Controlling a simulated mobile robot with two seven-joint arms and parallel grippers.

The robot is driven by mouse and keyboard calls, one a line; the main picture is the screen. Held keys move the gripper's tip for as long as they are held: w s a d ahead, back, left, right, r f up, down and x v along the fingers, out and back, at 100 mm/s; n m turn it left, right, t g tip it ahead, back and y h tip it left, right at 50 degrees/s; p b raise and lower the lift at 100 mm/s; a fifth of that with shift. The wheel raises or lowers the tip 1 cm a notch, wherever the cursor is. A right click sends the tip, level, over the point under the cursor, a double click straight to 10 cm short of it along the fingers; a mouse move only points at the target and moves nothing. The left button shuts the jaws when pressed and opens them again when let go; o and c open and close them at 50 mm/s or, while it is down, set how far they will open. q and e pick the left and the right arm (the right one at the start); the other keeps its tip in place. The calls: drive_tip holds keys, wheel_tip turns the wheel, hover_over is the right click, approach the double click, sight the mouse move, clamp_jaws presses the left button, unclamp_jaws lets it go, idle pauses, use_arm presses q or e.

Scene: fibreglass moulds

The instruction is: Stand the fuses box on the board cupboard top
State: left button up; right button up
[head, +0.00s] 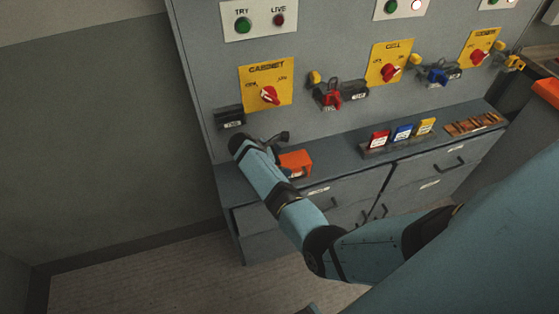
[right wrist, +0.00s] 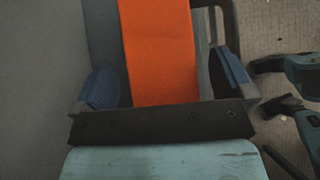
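The orange fuses box (head: 297,160) is at the left part of the grey cupboard top (head: 345,163), near its front edge. Whether it rests fully on the surface is hard to tell. My right gripper (head: 288,154) reaches down to it, and my own wrist and fingers partly cover it. In the right wrist view the orange box (right wrist: 160,50) runs between the two blue-padded fingers (right wrist: 165,82). A gap shows on both sides of it, so the gripper is open around the box.
A rack with red, blue and yellow tags (head: 402,137) and a tray of brown pieces (head: 473,124) stand further right on the top. The upright panel (head: 215,60) behind carries yellow switch plates (head: 266,84) and padlocks. Drawers with handles lie below.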

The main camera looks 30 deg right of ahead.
drive_tip(key=shift+a+r, duration=0.1)
drive_tip(key=shift+r, duration=0.15)
drive_tip(key=p+v, duration=0.7)
drive_tip(key=v, duration=0.4)
drive_tip(key=shift+a+r+p, duration=0.2)
drive_tip(key=shift+a+p, duration=0.1)
